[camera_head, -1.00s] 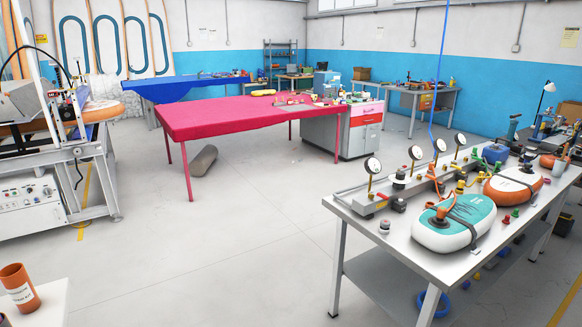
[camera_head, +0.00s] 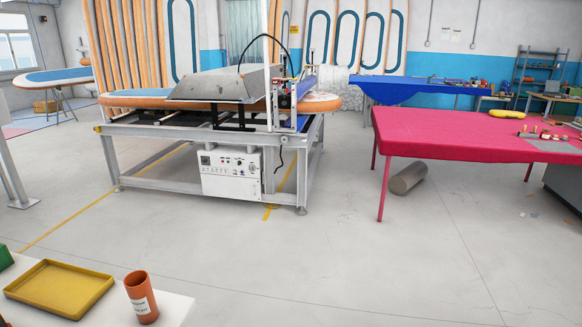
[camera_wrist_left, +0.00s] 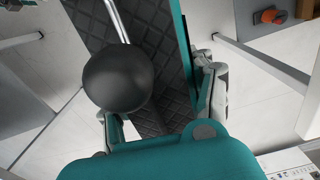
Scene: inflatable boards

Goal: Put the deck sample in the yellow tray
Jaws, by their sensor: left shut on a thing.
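The yellow tray (camera_head: 62,312) lies on a white table at the lower left of the head view and looks empty. In the left wrist view a dark, diamond-quilted panel with a teal edge, which I take as the deck sample (camera_wrist_left: 165,133), extends between the fingers of my left gripper (camera_wrist_left: 160,95). The gripper is shut on it. A black ball (camera_wrist_left: 118,78) covers part of the panel, and a teal body fills the bottom of that view. My right gripper is not in view, and the head view shows neither arm.
An orange cup (camera_head: 141,299) with a white label stands right of the tray. A green object (camera_head: 5,257) is cut off at the left edge. Beyond are a metal-framed machine (camera_head: 232,172), a pink-covered table (camera_head: 450,135) and a grey cylinder (camera_head: 408,178). Open floor lies between.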

